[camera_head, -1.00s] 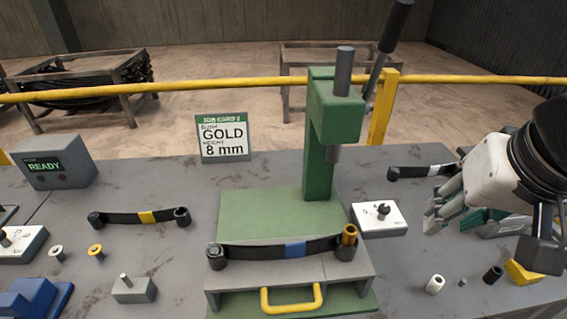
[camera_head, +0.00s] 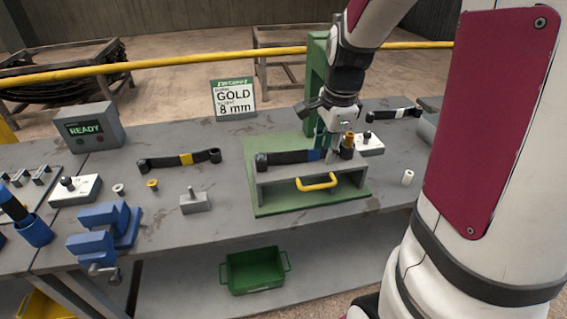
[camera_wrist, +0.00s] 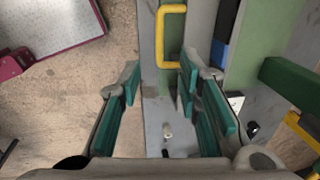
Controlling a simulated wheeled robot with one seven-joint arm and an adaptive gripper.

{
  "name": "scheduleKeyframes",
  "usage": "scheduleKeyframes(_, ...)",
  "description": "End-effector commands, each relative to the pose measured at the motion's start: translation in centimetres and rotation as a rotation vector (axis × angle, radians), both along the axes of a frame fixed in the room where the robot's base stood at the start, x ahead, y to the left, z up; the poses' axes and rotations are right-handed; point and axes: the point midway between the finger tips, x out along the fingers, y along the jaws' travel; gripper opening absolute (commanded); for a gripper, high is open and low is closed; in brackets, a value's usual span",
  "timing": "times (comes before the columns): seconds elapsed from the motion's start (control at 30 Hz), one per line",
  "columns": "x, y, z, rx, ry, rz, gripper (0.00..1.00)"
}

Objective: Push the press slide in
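The press slide (camera_head: 280,189) is a grey block on the green base plate (camera_head: 260,209), with a yellow handle (camera_head: 318,183) on its front. A dark leaf spring with a blue band (camera_head: 314,155) lies across it, with a gold bushing (camera_head: 349,140) at its right end. The green press column (camera_head: 316,80) stands behind, partly hidden by my arm. My gripper (camera_head: 332,147) is above the right part of the slide. In the wrist view my gripper (camera_wrist: 159,82) is open and empty, fingers apart, with the handle (camera_wrist: 160,38) beyond the fingertips.
A job card (camera_head: 233,99) reads GOLD 8 mm. A READY box (camera_head: 88,128), a yellow-banded spring (camera_head: 185,159) and a blue vise (camera_head: 105,230) stand to the left. A white cylinder (camera_head: 408,177) stands to the right. A green bin (camera_head: 253,271) sits below the bench.

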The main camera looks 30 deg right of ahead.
Motion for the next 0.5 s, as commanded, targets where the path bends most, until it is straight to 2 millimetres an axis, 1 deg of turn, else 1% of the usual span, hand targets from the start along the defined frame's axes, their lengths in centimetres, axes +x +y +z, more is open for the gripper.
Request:
scheduleKeyframes(0.17,0.3,0.0,-2.8,0.002,0.006,0.002,0.31)
scheduleKeyframes(0.5,1.5,-0.3,-9.3,0.002,0.006,0.005,0.31)
